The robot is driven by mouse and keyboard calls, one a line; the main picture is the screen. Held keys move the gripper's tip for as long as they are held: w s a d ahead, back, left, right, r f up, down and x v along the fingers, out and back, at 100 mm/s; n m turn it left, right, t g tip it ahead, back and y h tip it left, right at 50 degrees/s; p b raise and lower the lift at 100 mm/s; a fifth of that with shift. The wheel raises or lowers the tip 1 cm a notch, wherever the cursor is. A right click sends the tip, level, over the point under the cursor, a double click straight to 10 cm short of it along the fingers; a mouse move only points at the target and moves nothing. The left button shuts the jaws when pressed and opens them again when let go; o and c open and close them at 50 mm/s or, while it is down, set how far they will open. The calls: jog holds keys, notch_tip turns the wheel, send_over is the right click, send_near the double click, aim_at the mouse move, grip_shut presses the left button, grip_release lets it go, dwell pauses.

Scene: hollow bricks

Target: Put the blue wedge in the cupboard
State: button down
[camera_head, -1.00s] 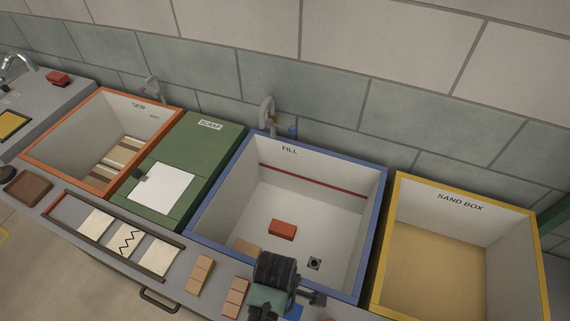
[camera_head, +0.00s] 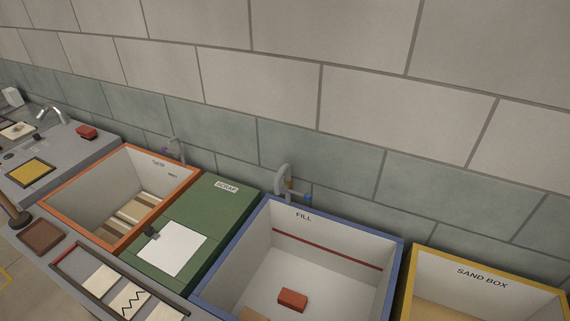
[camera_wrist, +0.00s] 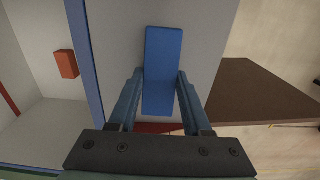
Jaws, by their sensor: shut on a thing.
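The blue wedge (camera_wrist: 163,55) is a long blue block in the wrist view. My gripper (camera_wrist: 161,76) is shut on it, one finger on each side, and the block extends past the fingertips. It appears above the grey worktop beside the blue-rimmed basin; I cannot tell how high. Neither my gripper nor the wedge shows in the head view. No cupboard is clearly recognisable. A dark brown panel (camera_wrist: 262,97) shows beyond the worktop edge in the wrist view; I cannot tell whether it belongs to a cupboard.
The blue-rimmed FILL basin (camera_head: 213,287) holds a red brick (camera_head: 292,299), also seen in the wrist view (camera_wrist: 66,64). A green SCRAP lid (camera_head: 207,207), an orange-rimmed basin (camera_head: 122,152) and the yellow-rimmed SAND BOX (camera_head: 487,262) stand alongside. Taps line the wall.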

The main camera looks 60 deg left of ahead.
jog(key=shift+c, duration=1.7)
grip_release()
